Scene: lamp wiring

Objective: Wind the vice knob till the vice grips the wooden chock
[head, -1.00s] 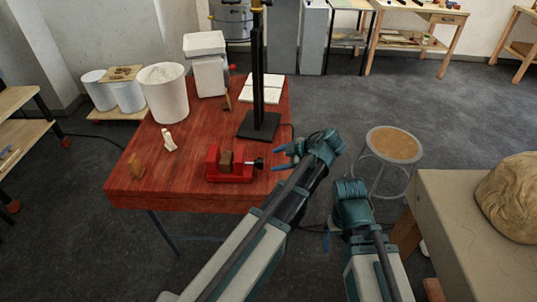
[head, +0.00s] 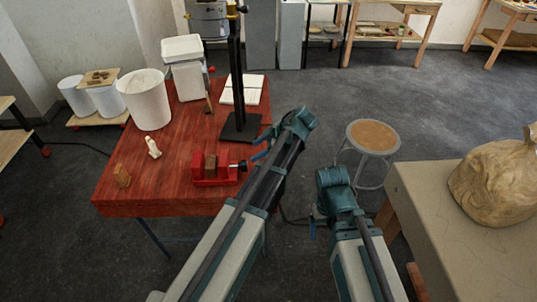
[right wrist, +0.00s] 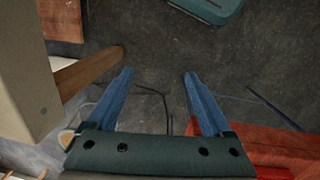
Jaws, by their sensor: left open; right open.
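The red vice (head: 217,181) sits near the right front of the red table. The wooden chock (head: 211,166) stands upright between its jaws; I cannot tell whether both jaws touch it. The dark vice knob (head: 241,165) sticks out on the vice's right side. My left gripper (head: 261,148) is open, its blue fingers just right of and slightly beyond the knob, apparently apart from it. My arm partly hides the fingers. My right gripper (head: 313,222) is open and empty, low between the two tables; its blue fingers show spread in the right wrist view (right wrist: 157,80).
On the red table (head: 150,190) stand a black lamp stand (head: 238,125), a white bin (head: 146,100), a white figurine (head: 153,147) and a small wooden piece (head: 122,176). A stool (head: 372,136) stands at right, and a beige table (head: 425,205) bears a paper bag (head: 497,182).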

